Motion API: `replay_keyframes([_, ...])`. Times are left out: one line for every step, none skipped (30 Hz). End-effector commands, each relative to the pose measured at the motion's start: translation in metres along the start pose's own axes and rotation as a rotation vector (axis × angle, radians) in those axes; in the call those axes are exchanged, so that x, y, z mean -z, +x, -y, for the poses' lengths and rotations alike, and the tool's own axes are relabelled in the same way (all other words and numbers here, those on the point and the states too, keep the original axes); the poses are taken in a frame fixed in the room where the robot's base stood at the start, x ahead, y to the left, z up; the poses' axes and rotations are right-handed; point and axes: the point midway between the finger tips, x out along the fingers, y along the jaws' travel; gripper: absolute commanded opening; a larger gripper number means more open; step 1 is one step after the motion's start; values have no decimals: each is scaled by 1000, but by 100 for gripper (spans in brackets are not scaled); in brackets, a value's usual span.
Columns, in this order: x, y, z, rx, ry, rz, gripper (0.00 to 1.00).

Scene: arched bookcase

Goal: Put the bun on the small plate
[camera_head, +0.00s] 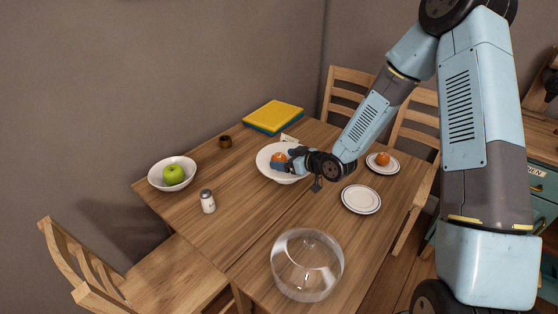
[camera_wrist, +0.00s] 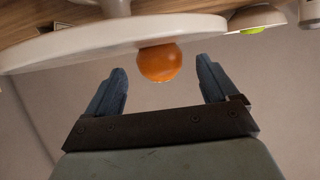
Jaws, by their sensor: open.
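A round orange-brown thing, which I take for the bun (camera_head: 278,157), sits on a raised white stand (camera_head: 268,174). In the wrist view the bun (camera_wrist: 160,62) shows close at the rim of the white stand (camera_wrist: 60,50), with its pedestal above. My gripper (camera_head: 287,163) is at the stand, beside the bun. In the wrist view my gripper (camera_wrist: 160,70) is open, one finger on each side of the bun, with gaps to both. An empty small plate (camera_head: 361,200) lies to the right. Another small plate (camera_head: 374,167) bears an orange round item (camera_head: 383,159).
A glass dome (camera_head: 307,265) stands at the front. A salt shaker (camera_head: 208,201), a bowl (camera_head: 160,184) with a green apple (camera_head: 173,174), a brown cup (camera_head: 225,141) and yellow and teal books (camera_head: 274,115) are on the table. The table's middle is clear.

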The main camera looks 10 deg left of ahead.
Motion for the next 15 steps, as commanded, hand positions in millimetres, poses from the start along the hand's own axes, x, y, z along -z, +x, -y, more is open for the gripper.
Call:
replay_keyframes([0,7,0,1,0,0,87])
replay_keyframes([0,10,1,2,0,0,87])
replay_keyframes([0,13,1,2,0,0,87])
replay_keyframes([0,16,1,1,-1,0,87])
replay_keyframes([0,17,0,1,-1,0,87])
replay_keyframes([0,18,0,0,-1,-1,87])
replay_keyframes([0,19,0,0,-1,-1,87])
replay_keyframes([0,19,0,0,-1,-1,87])
replay_keyframes([0,19,0,0,-1,0,87])
replay_keyframes([0,19,0,0,-1,0,87])
replay_keyframes([0,19,0,0,-1,0,87])
replay_keyframes([0,19,0,0,-1,0,87])
replay_keyframes([0,19,0,0,-1,0,87])
replay_keyframes([0,19,0,0,-1,0,84])
replay_keyframes([0,19,0,0,-1,0,80])
